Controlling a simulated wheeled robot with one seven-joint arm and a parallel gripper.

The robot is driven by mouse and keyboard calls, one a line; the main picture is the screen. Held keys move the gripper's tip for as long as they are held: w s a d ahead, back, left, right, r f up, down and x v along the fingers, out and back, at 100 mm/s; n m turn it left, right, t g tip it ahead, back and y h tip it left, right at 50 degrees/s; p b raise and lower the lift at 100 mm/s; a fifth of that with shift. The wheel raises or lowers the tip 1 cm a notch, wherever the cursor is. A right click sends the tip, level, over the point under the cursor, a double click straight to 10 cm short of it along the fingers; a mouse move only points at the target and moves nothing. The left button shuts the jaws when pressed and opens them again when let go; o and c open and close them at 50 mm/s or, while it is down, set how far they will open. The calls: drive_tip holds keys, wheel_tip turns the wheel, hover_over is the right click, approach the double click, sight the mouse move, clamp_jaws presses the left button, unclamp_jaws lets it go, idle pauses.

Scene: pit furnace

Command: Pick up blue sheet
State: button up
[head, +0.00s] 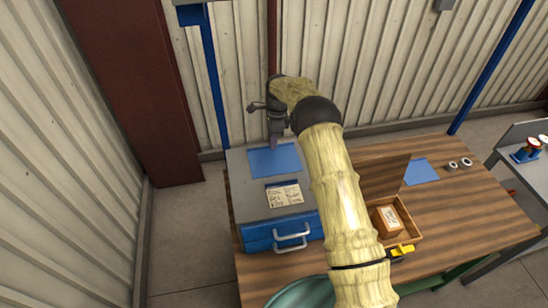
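One blue sheet (270,160) lies flat on top of the grey and blue toolbox at the left of the table. Another blue sheet (420,171) lies on the wooden tabletop, right of the brown box. My gripper (274,143) points down over the sheet on the toolbox, near its upper edge. Its fingertips are small and partly dark, and I cannot tell whether they are open or whether they touch the sheet. My arm, in a pale yellow cover, crosses the middle of the view and may hide part of the tabletop.
The toolbox (240,205) has a note (284,194) on its lid and a front handle (291,237). An open wooden box (411,219) holds a brown carton (387,221). A yellow tool (401,250) and tape rolls (453,165) lie on the table (470,215). Metal walls stand behind and left.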

idle(0.3)
clamp_jaws()
wheel_tip(320, 180, up, 10)
drive_tip(key=b, duration=0.3)
drive_tip(key=shift+b, duration=0.3)
idle(0.3)
